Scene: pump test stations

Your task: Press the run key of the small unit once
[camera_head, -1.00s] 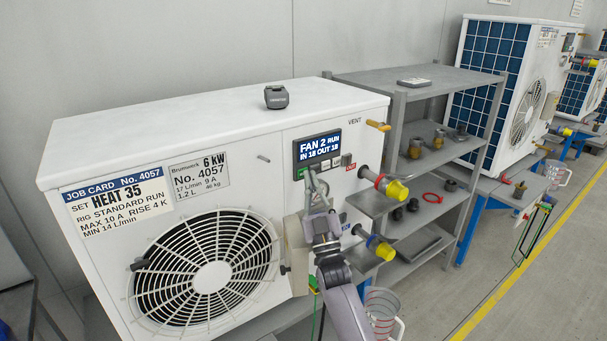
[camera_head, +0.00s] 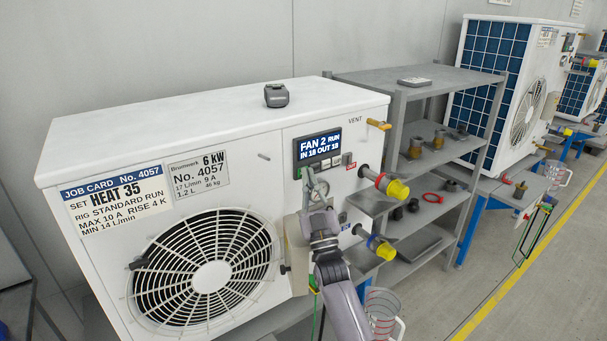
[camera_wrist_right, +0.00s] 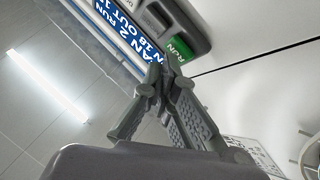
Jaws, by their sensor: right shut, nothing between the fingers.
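The small unit (camera_head: 110,160) is a white box with a fan grille and a "6 kW" plate. Its dark control panel (camera_head: 318,146) has a lit display reading "FAN 2 RUN, IN 18 OUT 18", with a row of keys below. The green run key (camera_wrist_right: 179,48) shows in the right wrist view, just beyond the fingertips; I cannot tell whether there is contact. My right gripper (camera_wrist_right: 163,70) is shut and empty. My left gripper is not in view.
Yellow-capped pipe stubs (camera_head: 396,188) stick out at the unit's right side, near my right arm. A grey shelf (camera_head: 420,80) with fittings stands to the right. A dark grey device (camera_head: 276,96) lies on top of the unit. A measuring jug (camera_head: 382,308) stands low right.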

